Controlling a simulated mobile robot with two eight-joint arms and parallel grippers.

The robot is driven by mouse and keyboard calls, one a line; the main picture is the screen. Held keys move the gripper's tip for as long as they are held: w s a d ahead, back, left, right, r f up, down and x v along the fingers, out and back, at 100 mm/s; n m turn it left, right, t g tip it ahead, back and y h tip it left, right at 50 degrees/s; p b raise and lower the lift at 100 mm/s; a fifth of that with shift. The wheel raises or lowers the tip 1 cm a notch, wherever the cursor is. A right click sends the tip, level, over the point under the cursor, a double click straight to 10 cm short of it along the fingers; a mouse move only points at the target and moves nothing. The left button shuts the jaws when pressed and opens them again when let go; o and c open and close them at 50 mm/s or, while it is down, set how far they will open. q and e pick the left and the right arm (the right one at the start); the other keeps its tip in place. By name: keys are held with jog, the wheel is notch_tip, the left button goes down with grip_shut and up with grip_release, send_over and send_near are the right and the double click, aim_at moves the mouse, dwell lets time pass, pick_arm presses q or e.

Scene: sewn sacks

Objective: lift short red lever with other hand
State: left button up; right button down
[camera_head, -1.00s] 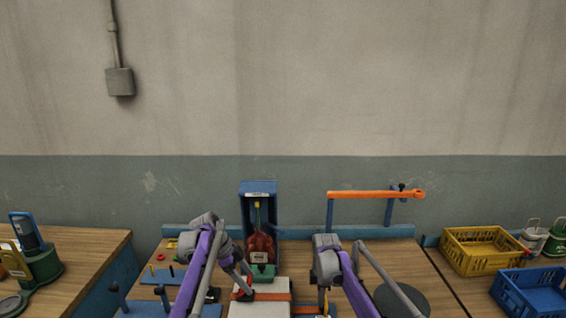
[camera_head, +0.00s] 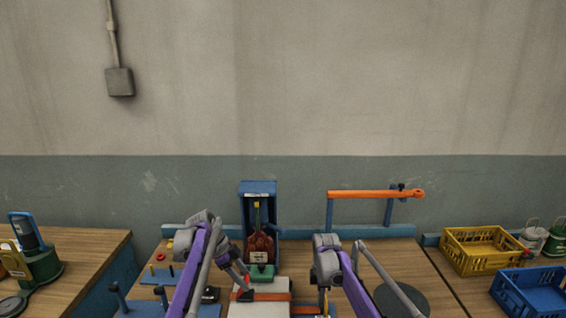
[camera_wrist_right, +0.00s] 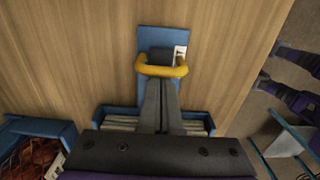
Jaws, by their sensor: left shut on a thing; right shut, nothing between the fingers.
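My left gripper (camera_head: 245,295) is low at the pale block with an orange-red band (camera_head: 270,296). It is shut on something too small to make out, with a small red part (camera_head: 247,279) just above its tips. I cannot tell whether that part is the short red lever. A red net sack (camera_head: 261,246) with a pale tag stands in a blue upright frame (camera_head: 258,187) behind it. My right gripper (camera_wrist_right: 160,105) is shut and empty. In the right wrist view its tips are close to a yellow handle (camera_wrist_right: 162,70) on a blue plate (camera_wrist_right: 162,36); I cannot tell whether they touch.
An orange bar (camera_head: 375,194) on blue posts stands at the back right. A dark round disc (camera_head: 402,300) lies right of my right arm. A yellow crate (camera_head: 480,262) and a blue crate (camera_head: 530,300) are far right. Blue pegboards (camera_head: 160,276) are left.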

pick_arm(q)
jog(key=shift+a+r, duration=0.15)
jog(key=shift+a, duration=0.2)
pick_arm(e)
jog(key=shift+d, duration=0.1)
pick_arm(q)
jog(key=shift+a+r, duration=0.15)
jog(key=shift+a, duration=0.35)
jog(key=o, duration=1.2)
jog(key=shift+d, duration=0.1)
notch_tip(320, 180, up, 8)
jog(key=shift+f, duration=0.1)
